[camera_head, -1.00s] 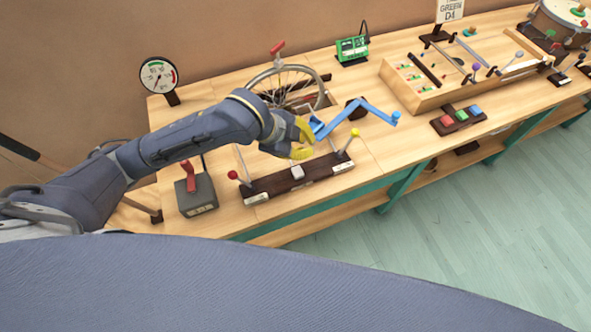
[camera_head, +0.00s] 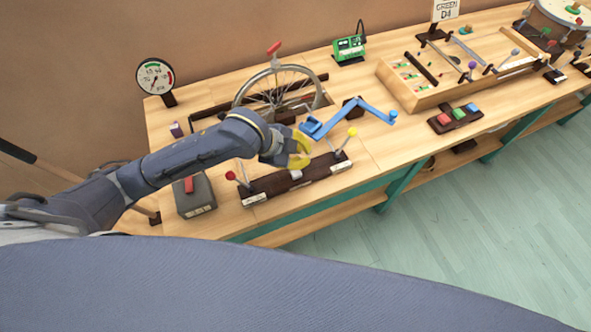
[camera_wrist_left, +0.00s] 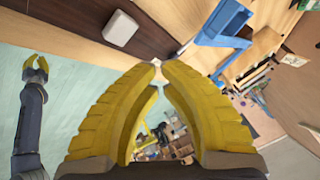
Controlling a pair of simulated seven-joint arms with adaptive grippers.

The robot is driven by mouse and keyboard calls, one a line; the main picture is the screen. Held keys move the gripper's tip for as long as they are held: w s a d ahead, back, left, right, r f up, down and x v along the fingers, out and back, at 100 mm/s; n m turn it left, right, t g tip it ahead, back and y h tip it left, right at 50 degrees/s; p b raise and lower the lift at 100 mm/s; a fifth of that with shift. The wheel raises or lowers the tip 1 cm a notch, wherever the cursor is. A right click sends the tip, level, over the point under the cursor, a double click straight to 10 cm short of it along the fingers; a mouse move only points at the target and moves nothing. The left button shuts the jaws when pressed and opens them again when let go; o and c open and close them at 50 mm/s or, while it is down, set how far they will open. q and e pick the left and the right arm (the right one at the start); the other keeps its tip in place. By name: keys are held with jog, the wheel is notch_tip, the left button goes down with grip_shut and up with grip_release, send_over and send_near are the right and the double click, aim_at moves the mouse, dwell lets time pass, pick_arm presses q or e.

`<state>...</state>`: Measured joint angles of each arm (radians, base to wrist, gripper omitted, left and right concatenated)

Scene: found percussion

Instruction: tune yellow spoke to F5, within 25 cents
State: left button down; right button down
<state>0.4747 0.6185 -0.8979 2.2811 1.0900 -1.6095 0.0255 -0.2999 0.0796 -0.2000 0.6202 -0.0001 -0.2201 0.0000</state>
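A rod with a yellow knob (camera_head: 352,132) leans at the right end of a dark wooden base (camera_head: 272,184); a red-knobbed rod (camera_head: 231,176) leans at its left end. A pale block (camera_head: 296,174) sits mid-base and shows in the left wrist view (camera_wrist_left: 120,28). My left gripper (camera_head: 304,151) is above the base, left of the yellow knob and apart from it. In the left wrist view its yellow fingertips (camera_wrist_left: 160,66) are drawn nearly together, with nothing clearly held. My right gripper (camera_wrist_left: 36,64) is open and empty in that view.
A spoked wheel (camera_head: 235,92) stands behind my left arm. A dial gauge (camera_head: 156,77), a green device (camera_head: 348,47) and a grey box (camera_head: 196,198) stand around. Clear bench lies right of the base.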

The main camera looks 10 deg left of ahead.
pick_arm(q)
jog(key=shift+f, duration=1.95)
jog(key=shift+f, duration=1)
dwell(1.0)
jog(key=shift+r, duration=0.1)
dwell(0.4)
jog(key=shift+r, duration=0.9)
jog(key=shift+r, duration=0.1)
jog(key=shift+r, duration=2.4)
